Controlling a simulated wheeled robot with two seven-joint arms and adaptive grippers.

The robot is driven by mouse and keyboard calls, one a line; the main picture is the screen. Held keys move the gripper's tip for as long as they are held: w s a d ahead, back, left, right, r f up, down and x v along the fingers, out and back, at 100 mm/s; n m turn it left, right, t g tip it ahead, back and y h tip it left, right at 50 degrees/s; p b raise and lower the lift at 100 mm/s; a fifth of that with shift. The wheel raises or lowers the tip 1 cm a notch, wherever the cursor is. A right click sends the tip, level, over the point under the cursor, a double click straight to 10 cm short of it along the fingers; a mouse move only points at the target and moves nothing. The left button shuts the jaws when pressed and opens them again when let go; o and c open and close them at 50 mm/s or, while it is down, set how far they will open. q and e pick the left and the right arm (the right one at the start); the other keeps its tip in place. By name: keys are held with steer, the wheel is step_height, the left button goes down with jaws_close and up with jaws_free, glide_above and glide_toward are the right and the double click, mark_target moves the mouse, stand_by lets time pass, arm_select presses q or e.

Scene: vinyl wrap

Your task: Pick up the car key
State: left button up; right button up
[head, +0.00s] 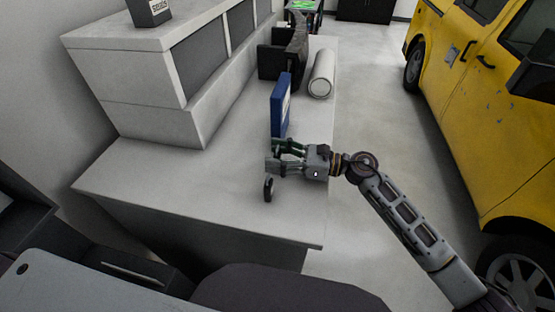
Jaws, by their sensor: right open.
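My right gripper (275,158) is open over the light grey counter (170,180), its fingers pointing left. Its arm comes in from the lower right. A small dark, rounded object (268,190) stands on the counter just below the gripper in the picture, apart from the fingers. It is too small to tell whether it is the car key. I cannot make out a car key clearly anywhere else; the gripper may hide part of the counter. My left gripper is not in view.
A blue box (280,106) stands upright just behind the gripper. A white roll (321,75) and a black holder (281,58) are farther back. A grey cabinet (150,115) lines the counter's left side. A yellow vehicle (480,110) is at right. The counter's near left is clear.

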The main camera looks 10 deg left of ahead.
steer(key=c, duration=1.1)
steer(key=shift+r, duration=0.1)
step_height(320, 180, up, 18)
steer(key=shift+f+b, duration=0.1)
steer(key=shift+b, duration=1.1)
